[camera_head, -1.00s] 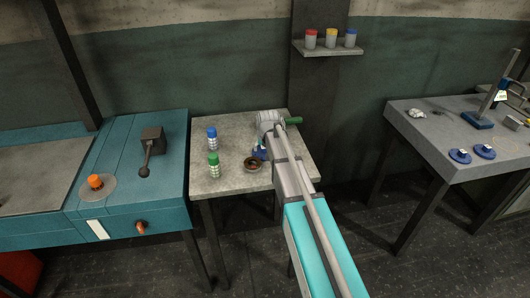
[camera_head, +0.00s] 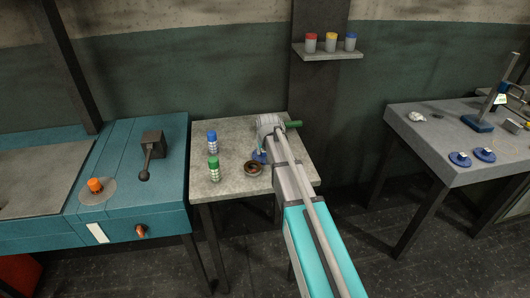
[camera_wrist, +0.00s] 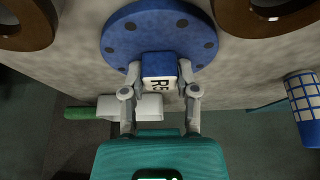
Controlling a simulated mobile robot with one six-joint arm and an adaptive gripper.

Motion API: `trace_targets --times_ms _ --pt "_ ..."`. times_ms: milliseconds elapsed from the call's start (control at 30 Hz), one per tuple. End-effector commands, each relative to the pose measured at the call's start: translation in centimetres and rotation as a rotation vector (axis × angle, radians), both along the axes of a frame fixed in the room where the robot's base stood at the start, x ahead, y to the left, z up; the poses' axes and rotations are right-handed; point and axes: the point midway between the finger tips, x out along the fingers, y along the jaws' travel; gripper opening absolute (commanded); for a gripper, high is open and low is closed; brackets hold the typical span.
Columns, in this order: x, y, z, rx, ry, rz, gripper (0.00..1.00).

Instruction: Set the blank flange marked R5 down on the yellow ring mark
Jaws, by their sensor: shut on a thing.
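The blank flange marked R5 is a blue disc with dark bolt holes and a blue hub carrying a white R5 label. It fills the upper middle of the wrist view (camera_wrist: 158,35) and shows small beside my arm in the head view (camera_head: 260,157). My gripper (camera_wrist: 158,80) is shut on its hub, one finger on each side. The disc is over or on the pale stone tabletop (camera_head: 232,184); I cannot tell whether it touches. I see no yellow ring mark in either view.
A brown ring-shaped part (camera_head: 254,168) lies close to the flange. A blue-capped bottle (camera_head: 212,142) and a green-capped bottle (camera_head: 214,169) stand to the left. A green-handled tool (camera_head: 293,124) is behind. Two blue flanges (camera_head: 459,159) (camera_head: 484,154) lie on the right table.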

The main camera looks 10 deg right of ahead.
Motion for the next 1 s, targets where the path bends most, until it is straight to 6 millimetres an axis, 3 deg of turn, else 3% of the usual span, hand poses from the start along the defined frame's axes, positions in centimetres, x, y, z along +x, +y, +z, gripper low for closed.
trace_targets --times_ms 567,1000 --pt "0.0 0.0 3.6 0.000 -0.001 0.000 0.00" --pt "-3.6 -1.9 8.2 0.001 -0.001 -0.002 0.00"
